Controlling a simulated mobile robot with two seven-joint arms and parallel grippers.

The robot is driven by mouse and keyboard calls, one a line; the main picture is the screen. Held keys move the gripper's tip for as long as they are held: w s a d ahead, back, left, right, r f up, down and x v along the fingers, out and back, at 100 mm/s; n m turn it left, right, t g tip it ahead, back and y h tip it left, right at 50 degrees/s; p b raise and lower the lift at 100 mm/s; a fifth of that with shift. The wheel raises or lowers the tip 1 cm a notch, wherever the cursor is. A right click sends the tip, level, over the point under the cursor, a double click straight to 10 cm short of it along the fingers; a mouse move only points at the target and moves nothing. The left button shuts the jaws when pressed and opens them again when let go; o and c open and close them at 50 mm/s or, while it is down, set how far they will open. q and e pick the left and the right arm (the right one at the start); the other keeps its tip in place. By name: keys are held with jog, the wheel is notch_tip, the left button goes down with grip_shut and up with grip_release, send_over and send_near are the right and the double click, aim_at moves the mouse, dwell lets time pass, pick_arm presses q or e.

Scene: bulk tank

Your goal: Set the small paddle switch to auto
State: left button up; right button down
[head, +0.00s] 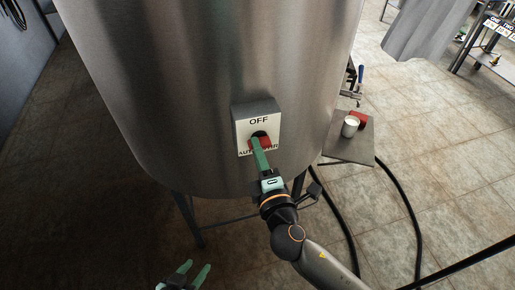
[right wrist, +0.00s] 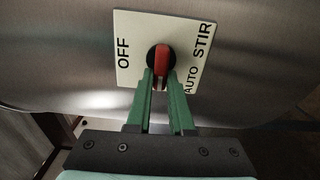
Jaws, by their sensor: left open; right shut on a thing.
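The switch is a red paddle (right wrist: 162,60) on a round black base, set on a white plate (right wrist: 130,80). The plate reads OFF, AUTO and STIR; in the head view OFF (head: 259,121) is at the top, AUTO lower left and STIR lower right, partly hidden by my gripper. In the right wrist view the paddle stands about upright, crosswise to the lettering; which label it points to I cannot tell. My right gripper (right wrist: 160,84) is shut on the paddle, its green fingers either side of its lower part. My left gripper (head: 185,275) is open and empty, low in the head view.
The switch box (head: 257,107) sticks out of the steel tank (head: 200,80). A small side table (head: 345,150) to the right bears a white cup (head: 350,126) and a red block (head: 361,117). Black hoses (head: 405,205) lie on the tiled floor. Tank legs stand below.

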dwell(0.4)
jog(key=c, duration=0.8)
grip_release()
